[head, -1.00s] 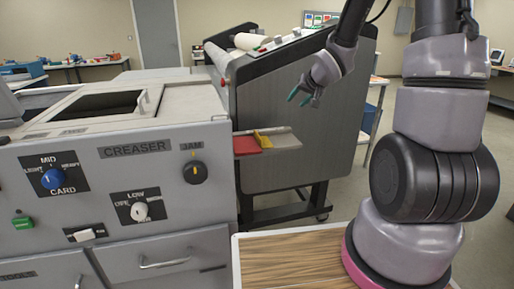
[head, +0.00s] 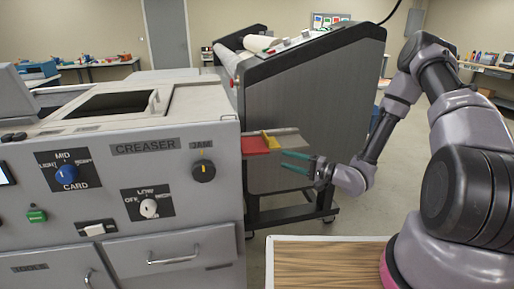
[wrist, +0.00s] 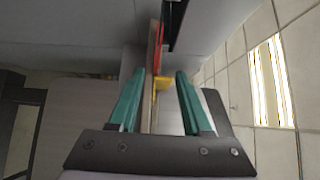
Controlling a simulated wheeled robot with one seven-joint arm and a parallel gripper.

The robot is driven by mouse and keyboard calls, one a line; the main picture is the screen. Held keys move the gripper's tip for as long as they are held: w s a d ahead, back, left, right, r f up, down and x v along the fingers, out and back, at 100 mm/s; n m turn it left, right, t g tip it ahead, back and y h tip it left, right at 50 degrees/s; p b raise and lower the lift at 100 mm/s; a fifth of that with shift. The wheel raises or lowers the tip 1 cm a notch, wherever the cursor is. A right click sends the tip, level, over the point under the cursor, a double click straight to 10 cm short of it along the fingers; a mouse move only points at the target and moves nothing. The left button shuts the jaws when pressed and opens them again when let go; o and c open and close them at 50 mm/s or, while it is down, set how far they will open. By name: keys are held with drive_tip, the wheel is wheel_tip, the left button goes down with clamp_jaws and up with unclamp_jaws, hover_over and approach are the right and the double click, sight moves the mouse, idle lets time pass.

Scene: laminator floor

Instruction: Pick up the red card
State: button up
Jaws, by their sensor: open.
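The red card (head: 255,145) lies flat on a small tray (head: 288,137) between the creaser and the laminator, beside a yellow stop (head: 270,139). In the wrist view the red card (wrist: 158,45) shows edge-on as a thin strip, beyond the fingertips, with the yellow piece (wrist: 161,83) near it. My gripper (head: 296,162) is to the right of the card, its teal fingers pointing left towards it. The fingers are open and nothing is between them that I can see as held. The card is apart from the fingers.
The creaser (head: 118,192) with its knobs and drawers stands left of the tray. The grey laminator (head: 305,105) stands behind the tray. A wood-topped surface (head: 325,262) is in front, below my arm. Open floor (head: 352,215) lies to the right.

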approach(253, 146)
drive_tip(key=a, duration=0.4)
drive_tip(key=shift+f, duration=0.25)
clamp_jaws()
idle(1.4)
